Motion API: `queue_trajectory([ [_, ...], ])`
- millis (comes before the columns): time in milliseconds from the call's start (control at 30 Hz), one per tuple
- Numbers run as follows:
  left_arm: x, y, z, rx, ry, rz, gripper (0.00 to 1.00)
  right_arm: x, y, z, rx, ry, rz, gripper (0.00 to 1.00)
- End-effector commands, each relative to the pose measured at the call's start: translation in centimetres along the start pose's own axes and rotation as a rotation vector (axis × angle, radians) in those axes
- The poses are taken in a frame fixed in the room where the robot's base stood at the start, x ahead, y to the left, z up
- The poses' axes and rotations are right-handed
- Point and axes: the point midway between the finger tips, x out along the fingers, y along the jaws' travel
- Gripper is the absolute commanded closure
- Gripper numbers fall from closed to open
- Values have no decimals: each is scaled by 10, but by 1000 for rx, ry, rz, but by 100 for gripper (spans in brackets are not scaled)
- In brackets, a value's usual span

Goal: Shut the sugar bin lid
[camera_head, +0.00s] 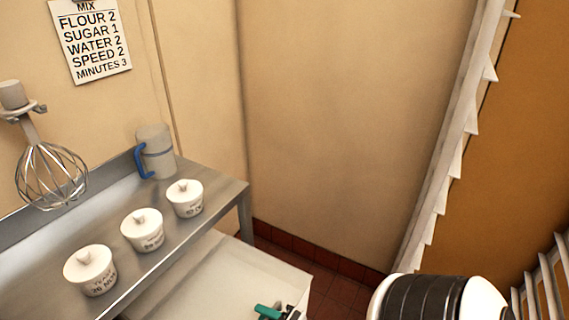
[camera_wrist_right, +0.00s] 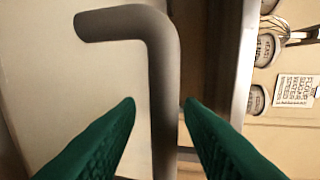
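A pale cream bin (camera_head: 225,275) stands below and in front of the steel shelf, at the bottom of the head view. Its label does not show, and I cannot tell how far its lid is open. My right gripper (camera_head: 272,314) is at its right edge, cut by the bottom of the picture. In the right wrist view, the green fingers of that gripper (camera_wrist_right: 160,102) are apart, with a grey bent bar like a handle (camera_wrist_right: 163,75) showing between them. Whether they touch it is unclear. A pale panel (camera_wrist_right: 90,75) lies behind the bar. My left gripper is not in view.
A steel shelf (camera_head: 222,187) holds three white lidded pots (camera_head: 143,230) and a grey jug with a blue handle (camera_head: 156,152). A whisk (camera_head: 50,175) hangs at left. A mix notice (camera_head: 91,40) is on the wall. Red floor tiles (camera_head: 325,285) are bare right of the bin.

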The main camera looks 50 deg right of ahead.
Motion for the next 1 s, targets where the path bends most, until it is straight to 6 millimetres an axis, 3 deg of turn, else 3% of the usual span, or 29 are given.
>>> queue_trajectory([
  [300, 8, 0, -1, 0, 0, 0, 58, -66, 2, 0, 0, 2, 5, 66],
  [500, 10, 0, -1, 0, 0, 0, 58, -99, 2, 0, 0, 2, 4, 66],
  [700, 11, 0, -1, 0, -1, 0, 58, -111, 1, 0, 0, 1, 1, 66],
  [1000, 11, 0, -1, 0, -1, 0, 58, -111, 0, 0, 0, 1, 1, 66],
])
